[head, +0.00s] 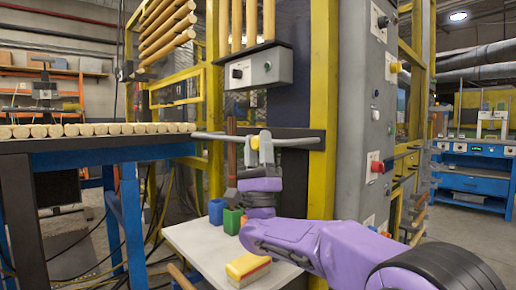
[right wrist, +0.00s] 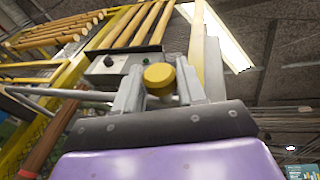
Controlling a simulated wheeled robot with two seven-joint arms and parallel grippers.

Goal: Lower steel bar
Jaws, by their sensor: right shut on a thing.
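The steel bar (head: 300,142) is a grey, roughly level bar in front of the dark panel and yellow frame. It also shows in the right wrist view (right wrist: 60,93), coming in from the left. A round yellow knob (right wrist: 160,78) is at the bar's middle, between my fingers. My right gripper (head: 262,150), on a purple arm, points up and is shut on the bar at this knob. The fingers hide part of the bar's middle. My left gripper is not in view.
A grey control box (head: 258,68) is just above the bar. A table (head: 90,148) with a row of wood rods stands left.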

